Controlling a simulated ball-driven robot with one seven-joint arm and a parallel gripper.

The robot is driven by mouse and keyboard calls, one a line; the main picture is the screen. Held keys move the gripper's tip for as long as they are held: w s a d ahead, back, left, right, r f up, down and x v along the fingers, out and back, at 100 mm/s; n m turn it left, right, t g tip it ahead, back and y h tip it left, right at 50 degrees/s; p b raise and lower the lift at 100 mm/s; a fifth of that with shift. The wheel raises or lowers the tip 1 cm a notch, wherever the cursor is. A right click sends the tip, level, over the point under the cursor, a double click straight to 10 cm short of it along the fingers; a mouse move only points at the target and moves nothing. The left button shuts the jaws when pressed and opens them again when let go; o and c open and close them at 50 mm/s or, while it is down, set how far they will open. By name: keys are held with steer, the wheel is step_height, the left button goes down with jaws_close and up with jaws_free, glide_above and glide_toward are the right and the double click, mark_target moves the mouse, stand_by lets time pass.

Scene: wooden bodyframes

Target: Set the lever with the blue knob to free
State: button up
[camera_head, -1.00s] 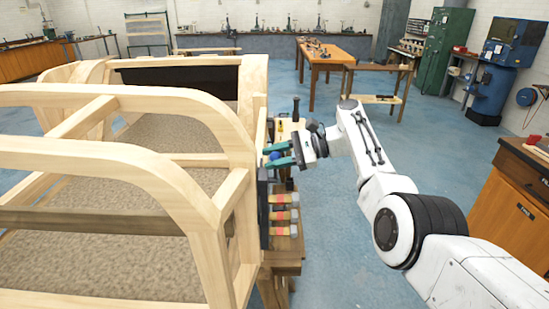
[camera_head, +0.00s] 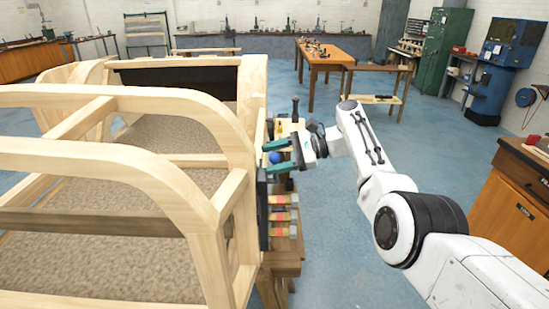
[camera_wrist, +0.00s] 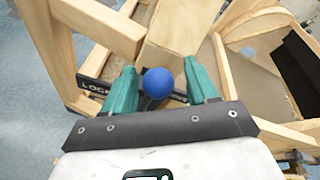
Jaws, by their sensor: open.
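The blue knob (camera_head: 274,157) tops a lever on a dark panel (camera_head: 263,210) at the right side of the wooden bodyframe (camera_head: 215,205). My gripper (camera_head: 275,157) is open, with one green finger on each side of the knob. Most of the lever's dark stem is hidden below the knob. No "free" label is readable.
Several red-and-yellow handled tools (camera_head: 282,216) lie on a small wooden stand (camera_head: 284,262) just below my gripper. The bodyframe's posts stand close to the left of the fingers. The blue floor (camera_head: 340,250) to the right is clear around my arm.

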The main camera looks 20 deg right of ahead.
steer(key=b+v, duration=0.1)
steer(key=v, duration=0.9)
steer(key=shift+d+b, duration=0.35)
steer(key=shift+s+d, duration=0.1)
